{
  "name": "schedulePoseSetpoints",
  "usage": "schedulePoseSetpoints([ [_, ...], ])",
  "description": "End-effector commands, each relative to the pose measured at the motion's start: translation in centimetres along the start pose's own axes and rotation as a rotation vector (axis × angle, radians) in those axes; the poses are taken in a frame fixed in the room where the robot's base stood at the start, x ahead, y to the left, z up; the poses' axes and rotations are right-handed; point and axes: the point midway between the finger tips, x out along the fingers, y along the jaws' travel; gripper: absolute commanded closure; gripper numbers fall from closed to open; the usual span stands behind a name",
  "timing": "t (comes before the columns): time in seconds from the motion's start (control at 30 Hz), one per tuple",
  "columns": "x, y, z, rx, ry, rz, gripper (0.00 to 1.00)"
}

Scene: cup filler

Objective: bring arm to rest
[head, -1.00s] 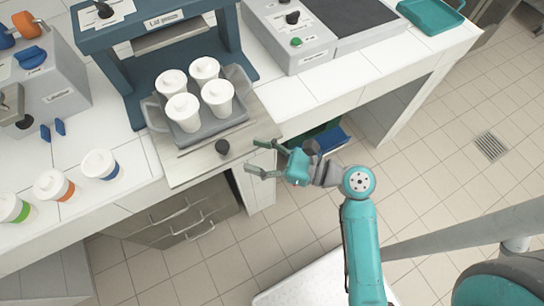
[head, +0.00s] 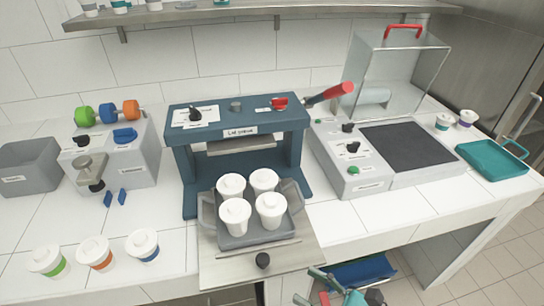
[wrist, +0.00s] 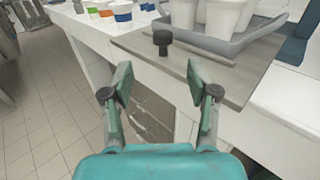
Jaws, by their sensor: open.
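My gripper (wrist: 158,88) is open and empty in the wrist view, its two teal fingers apart. It points at the front edge of the counter, near the black knob (wrist: 162,40) on the wooden board. In the head view only part of my gripper (head: 318,287) shows at the bottom edge, in front of the counter and to the right of the board (head: 225,272). The rest of the arm is mostly below the picture.
A grey tray (head: 237,243) with several white lidded cups sits at the blue lid press (head: 186,165). Three banded cups stand at the front left. A grey machine (head: 350,180) and teal tray (head: 490,165) are to the right. A blue bin (head: 360,272) is below the counter.

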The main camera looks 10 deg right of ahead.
Motion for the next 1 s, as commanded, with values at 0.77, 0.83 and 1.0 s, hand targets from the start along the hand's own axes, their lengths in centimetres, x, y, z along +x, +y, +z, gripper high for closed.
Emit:
schedulePoseSetpoints([
  [0.77, -10.3, 6.8, -13.3, -1.251, 0.84, -0.174, 0.41],
  [0.83, -12.2, 7.6, -13.0, -1.455, 0.933, -0.118, 0.41],
  [1.0, -16.2, 9.8, -10.7, -1.979, 1.103, 0.068, 0.41],
])
